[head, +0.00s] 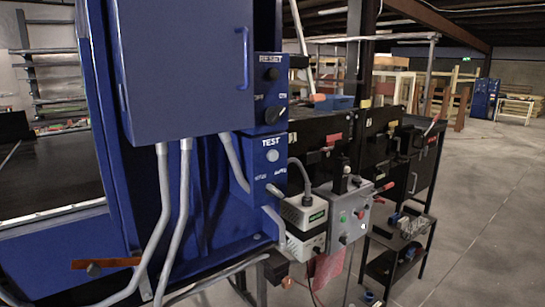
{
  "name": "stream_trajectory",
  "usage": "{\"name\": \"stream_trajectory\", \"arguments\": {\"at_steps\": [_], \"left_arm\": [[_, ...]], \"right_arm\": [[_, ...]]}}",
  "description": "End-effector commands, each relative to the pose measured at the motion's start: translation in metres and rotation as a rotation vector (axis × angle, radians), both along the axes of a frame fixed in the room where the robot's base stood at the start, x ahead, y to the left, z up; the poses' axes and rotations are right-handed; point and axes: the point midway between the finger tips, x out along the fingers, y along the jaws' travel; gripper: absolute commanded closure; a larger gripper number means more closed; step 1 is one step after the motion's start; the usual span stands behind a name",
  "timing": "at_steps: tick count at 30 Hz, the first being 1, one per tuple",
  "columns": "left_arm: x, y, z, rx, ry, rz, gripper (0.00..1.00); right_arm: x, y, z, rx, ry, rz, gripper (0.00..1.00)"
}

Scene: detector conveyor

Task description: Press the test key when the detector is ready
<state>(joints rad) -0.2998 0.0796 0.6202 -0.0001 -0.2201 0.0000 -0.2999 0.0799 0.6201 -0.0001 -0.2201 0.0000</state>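The blue detector cabinet (185,70) fills the left and middle of the head view. A narrow control panel runs down its right side. The panel's upper part is labelled RESET, with a dark round button (271,74) and an OFF/ON rotary switch (275,115) below it. The lower part is labelled TEST, with a pale round test key (272,155) under the word. Small lettering and a metal lever or switch (275,191) sit below the key. The small lettering is too blurred to read. No lit ready sign is clear on the panel. Neither gripper is in view.
Grey conduits (158,220) run down from the cabinet. An orange-brown bar (105,263) juts out at lower left. A grey box with coloured buttons (348,215) and a pale box (305,212) stand right of the panel. Open concrete floor (480,220) lies at right.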

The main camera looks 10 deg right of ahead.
Motion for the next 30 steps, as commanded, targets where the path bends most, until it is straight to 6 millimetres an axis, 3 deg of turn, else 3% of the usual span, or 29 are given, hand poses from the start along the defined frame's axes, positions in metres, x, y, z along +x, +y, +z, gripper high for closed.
{"name": "stream_trajectory", "arguments": {"at_steps": [1,6,30], "left_arm": [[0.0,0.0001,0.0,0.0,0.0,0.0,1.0],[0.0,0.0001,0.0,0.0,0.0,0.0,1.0],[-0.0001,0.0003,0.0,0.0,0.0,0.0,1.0]], "right_arm": [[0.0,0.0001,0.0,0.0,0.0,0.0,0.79],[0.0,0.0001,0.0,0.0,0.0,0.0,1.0],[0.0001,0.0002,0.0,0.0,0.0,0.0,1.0]]}}
